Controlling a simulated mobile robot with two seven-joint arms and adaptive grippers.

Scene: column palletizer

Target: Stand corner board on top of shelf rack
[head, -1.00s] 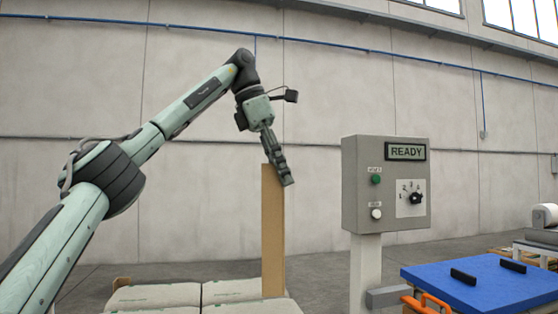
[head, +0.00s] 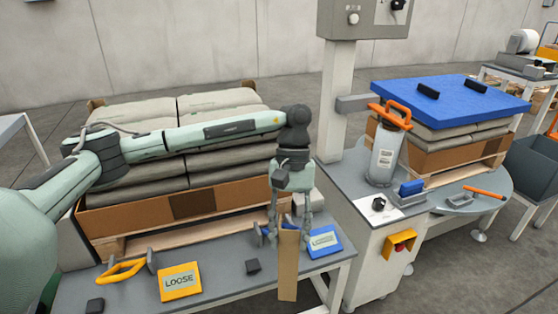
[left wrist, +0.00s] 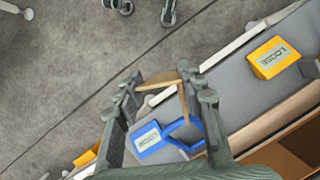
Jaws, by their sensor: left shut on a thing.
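The corner board is a long brown strip (head: 288,268). My left gripper (head: 290,222) is shut on its upper end, and the board hangs upright at the front edge of a grey-topped rack or bench (head: 225,285). I cannot tell whether its lower end touches anything. In the left wrist view the board (left wrist: 183,100) shows end-on between the fingers, its angled profile visible. Two finger-like parts at the top edge of that view look like my right gripper (left wrist: 142,10), spread apart over the floor with nothing between them.
On the grey top lie an orange LOOSE sign (head: 180,282), a blue sign (head: 324,242), a yellow-handled tool (head: 122,270) and small black blocks. Behind stands a pallet of sacks (head: 130,222). A control post (head: 338,100) and round table (head: 480,190) are at right.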

